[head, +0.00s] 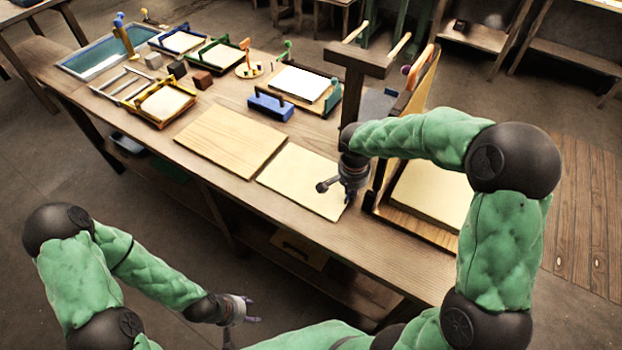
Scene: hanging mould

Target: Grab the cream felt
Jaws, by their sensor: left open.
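A flat cream felt sheet (297,182) lies on the long wooden table, right of a wooden board (232,139). A thicker cream pile (432,192) rests on a wooden base further right; I cannot tell whether it is felt too. My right gripper (338,190) points down at the right edge of the flat sheet and covers part of it. Its fingers are small and dark, so I cannot tell whether it is open or touches the sheet. My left gripper (243,320) is open and empty, low in front of the table and away from the felt.
A wooden post with a crossbar (358,62) stands right behind my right gripper. A blue block-like holder (271,104), framed moulds (163,103) and a blue-rimmed tray (108,60) fill the table's back and left. The table's front edge (210,182) is clear.

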